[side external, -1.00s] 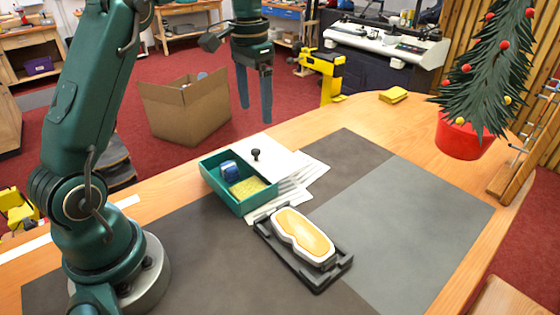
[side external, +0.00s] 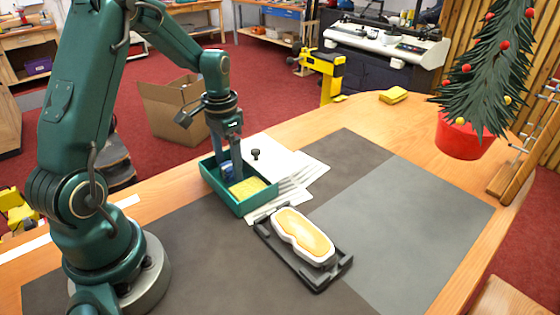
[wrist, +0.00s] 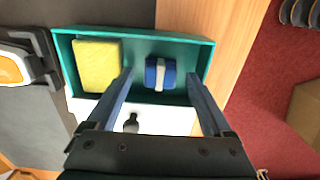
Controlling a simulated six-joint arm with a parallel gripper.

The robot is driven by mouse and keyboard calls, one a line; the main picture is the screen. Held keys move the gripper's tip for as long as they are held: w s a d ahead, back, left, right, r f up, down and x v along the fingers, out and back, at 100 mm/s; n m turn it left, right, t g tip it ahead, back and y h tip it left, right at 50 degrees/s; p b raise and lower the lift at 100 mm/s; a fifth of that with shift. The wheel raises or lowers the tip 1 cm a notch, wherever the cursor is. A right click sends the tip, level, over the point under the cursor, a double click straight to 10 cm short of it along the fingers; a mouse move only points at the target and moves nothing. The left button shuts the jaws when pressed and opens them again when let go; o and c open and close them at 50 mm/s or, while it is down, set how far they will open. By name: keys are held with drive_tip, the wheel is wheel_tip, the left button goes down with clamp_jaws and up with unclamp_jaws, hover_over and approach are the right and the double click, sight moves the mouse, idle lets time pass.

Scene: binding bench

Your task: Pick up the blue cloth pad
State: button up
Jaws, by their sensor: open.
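The blue cloth pad (wrist: 151,72) has a pale band around its middle. It lies in one end of a green open box, whose rim (wrist: 140,31) shows in the wrist view. In the side external view the pad (side external: 228,171) is partly hidden behind my fingers. My gripper (side external: 232,170) is open and points down into the box. In the wrist view my gripper (wrist: 162,78) has one finger on each side of the pad, with a gap to it on both sides. I cannot tell whether the fingertips reach the pad's height.
A yellow sponge (wrist: 96,65) lies in the other end of the box. White sheets and a white lid with a black knob (side external: 255,154) lie beside the box. A black tray (side external: 318,281) holds a white-and-orange piece in front. The grey mat (side external: 420,220) at right is clear.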

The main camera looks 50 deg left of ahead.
sight(224, 165)
drive_tip(key=shift+f, duration=0.35)
clamp_jaws()
drive_tip(key=shift+r, duration=0.5)
drive_tip(key=r, duration=0.3)
drive_tip(key=shift+s+a+r, duration=0.35)
drive_tip(key=shift+r, duration=0.05)
drive_tip(key=s+a+r, duration=0.6)
drive_tip(key=s, duration=0.2)
drive_tip(key=shift+s+a+r, duration=0.15)
drive_tip(key=shift+s, duration=0.2)
